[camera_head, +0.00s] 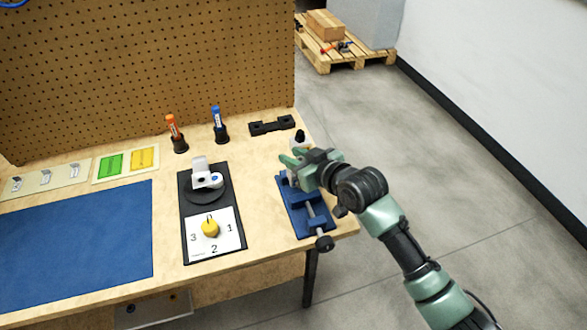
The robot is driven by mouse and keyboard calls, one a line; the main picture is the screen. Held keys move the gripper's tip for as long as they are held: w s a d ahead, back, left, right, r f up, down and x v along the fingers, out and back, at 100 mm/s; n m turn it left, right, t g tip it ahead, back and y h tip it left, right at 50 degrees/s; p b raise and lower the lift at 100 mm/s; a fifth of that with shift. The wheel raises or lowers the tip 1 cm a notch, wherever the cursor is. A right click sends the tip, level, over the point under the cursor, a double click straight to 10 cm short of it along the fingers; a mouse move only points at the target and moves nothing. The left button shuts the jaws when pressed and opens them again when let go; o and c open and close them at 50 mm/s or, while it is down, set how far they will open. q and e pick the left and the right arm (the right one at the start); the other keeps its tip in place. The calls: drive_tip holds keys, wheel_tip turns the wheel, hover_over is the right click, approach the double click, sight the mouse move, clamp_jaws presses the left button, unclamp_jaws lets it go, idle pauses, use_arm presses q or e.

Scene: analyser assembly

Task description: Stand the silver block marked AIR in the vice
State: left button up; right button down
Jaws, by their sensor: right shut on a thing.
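The blue vice (296,213) stands at the right front corner of the workbench, its screw and dark handle pointing towards the front. My right gripper (291,168) is over the back end of the vice and shut on a small silver-grey block, which is mostly hidden by the green fingers. I cannot read any AIR mark on it, nor tell whether it touches the vice jaws. My left gripper is out of view.
A black plate (190,250) carries a white device (205,178) and a yellow knob on a numbered card. Orange (172,127) and blue (217,118) pens stand in holders behind. A black bracket (271,125) and a black-topped white item (299,141) lie near the vice. A blue mat (85,245) covers the left.

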drive_tip(key=shift+f, duration=2.1)
drive_tip(key=c, duration=1.1)
unclamp_jaws()
drive_tip(key=shift+f, duration=0.15)
drive_tip(key=shift+s, duration=0.1)
drive_tip(key=v, duration=1.2)
